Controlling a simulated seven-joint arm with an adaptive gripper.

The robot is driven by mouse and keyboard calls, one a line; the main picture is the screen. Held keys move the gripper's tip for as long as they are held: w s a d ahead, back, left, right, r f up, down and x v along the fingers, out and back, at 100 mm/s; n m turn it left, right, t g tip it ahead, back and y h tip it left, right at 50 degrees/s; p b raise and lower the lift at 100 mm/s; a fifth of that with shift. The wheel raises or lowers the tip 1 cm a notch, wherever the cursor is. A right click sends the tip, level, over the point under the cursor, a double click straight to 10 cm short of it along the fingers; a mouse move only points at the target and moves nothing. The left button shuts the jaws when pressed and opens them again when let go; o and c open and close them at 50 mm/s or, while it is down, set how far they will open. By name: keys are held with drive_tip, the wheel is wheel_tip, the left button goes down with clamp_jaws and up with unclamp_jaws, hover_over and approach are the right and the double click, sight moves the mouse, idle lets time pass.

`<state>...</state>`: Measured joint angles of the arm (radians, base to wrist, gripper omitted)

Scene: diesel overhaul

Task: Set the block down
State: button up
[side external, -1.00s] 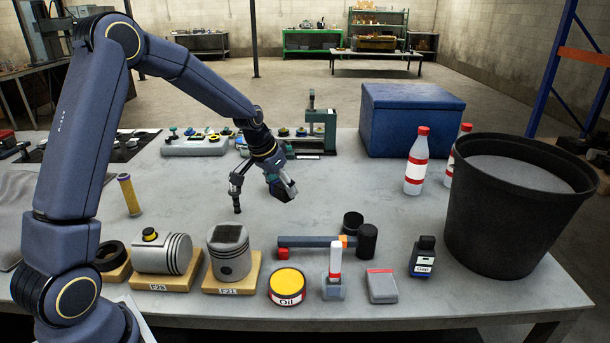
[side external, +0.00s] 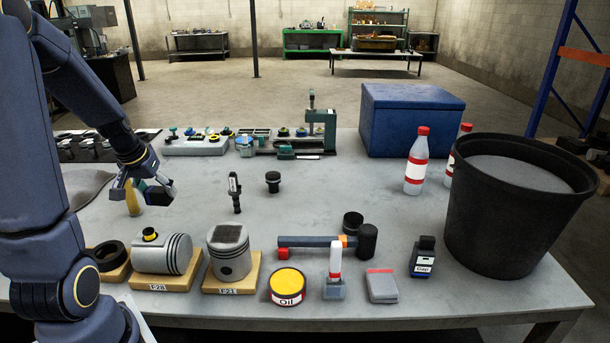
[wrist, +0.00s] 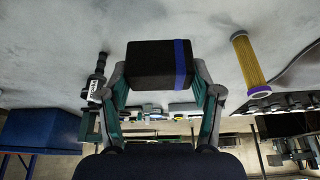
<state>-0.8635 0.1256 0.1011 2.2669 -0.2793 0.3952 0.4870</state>
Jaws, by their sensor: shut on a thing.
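The block (wrist: 152,66) is black with a blue stripe near one end in the wrist view. My gripper (wrist: 160,78) is shut on it, with a finger against each side. In the side view my gripper (side external: 148,194) is at the left of the table, and the block (side external: 158,197) shows as a dark shape between the fingers, tilted. It seems to be off the tabletop, but the gap is hard to judge. A yellow cylinder with a purple end (wrist: 249,64) stands apart at the right in the wrist view; in the side view it is partly behind my gripper.
A dark upright tool (side external: 235,193) and a black knob-like part (side external: 273,182) stand mid-table. Pistons on wooden stands (side external: 231,252) and an oil tin (side external: 287,286) line the front. A blue box (side external: 412,120) and black bucket (side external: 520,225) fill the right. The centre is mostly bare.

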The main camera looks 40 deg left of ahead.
drive_tip(key=shift+s+a+r+n, duration=0.2)
drive_tip(key=shift+s+a+n, duration=0.1)
drive_tip(key=shift+s+a, duration=0.6)
drive_tip(key=shift+a, duration=0.05)
drive_tip(key=w+a+f, duration=0.4)
drive_tip(key=w+f, duration=0.1)
drive_tip(key=w+a+f, duration=0.4)
drive_tip(key=a, duration=0.1)
drive_tip(key=shift+w+a+f, duration=0.2)
drive_tip(key=shift+w+f, duration=0.15)
drive_tip(key=shift+f, duration=1.55)
drive_tip(key=shift+f, duration=0.15)
drive_tip(key=o, duration=1.2)
